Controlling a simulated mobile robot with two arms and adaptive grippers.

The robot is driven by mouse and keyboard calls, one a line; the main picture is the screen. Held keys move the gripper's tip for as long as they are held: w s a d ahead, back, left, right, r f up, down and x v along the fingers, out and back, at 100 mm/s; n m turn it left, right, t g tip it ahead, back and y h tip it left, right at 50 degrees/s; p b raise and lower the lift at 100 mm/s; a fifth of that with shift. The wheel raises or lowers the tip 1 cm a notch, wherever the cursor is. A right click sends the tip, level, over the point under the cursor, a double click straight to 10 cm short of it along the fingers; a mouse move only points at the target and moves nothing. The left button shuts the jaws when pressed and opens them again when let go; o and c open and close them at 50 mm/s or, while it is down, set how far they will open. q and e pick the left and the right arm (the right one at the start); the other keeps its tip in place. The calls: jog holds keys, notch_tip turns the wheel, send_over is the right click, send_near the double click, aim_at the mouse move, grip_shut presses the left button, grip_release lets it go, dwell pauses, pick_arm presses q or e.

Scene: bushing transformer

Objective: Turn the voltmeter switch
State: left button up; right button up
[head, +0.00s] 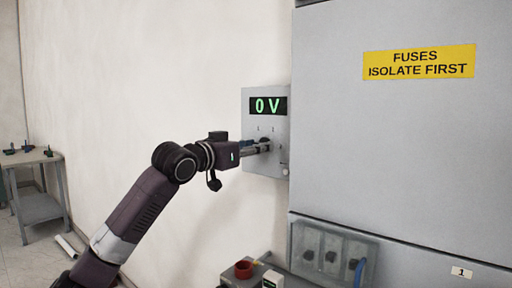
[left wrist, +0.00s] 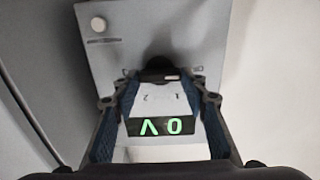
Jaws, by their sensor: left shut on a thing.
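The voltmeter (head: 283,165) is a light grey box on the wall at the left edge of the large cabinet. Its green display (head: 268,106) reads 0 V. The black switch knob (left wrist: 158,72) is on its front face, below the display. In the head view my left gripper (head: 264,147) reaches the knob from the left and mostly hides it. In the left wrist view, which is upside down, its fingers (left wrist: 158,88) stand on either side of the knob and are shut on it. The knob's exact angle is hard to tell. My right gripper is in neither view.
A tall grey cabinet (head: 400,150) with a yellow fuse warning label (head: 419,62) fills the right. A workbench (head: 37,158) stands far left.

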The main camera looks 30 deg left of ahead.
pick_arm(q)
jog(key=shift+m+p, duration=6)
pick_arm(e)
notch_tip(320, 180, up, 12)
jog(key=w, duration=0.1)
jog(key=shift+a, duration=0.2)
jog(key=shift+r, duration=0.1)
pick_arm(q)
jog(key=o, duration=0.9)
jog(key=shift+o, duration=1.3)
jog(key=shift+w+f, duration=0.15)
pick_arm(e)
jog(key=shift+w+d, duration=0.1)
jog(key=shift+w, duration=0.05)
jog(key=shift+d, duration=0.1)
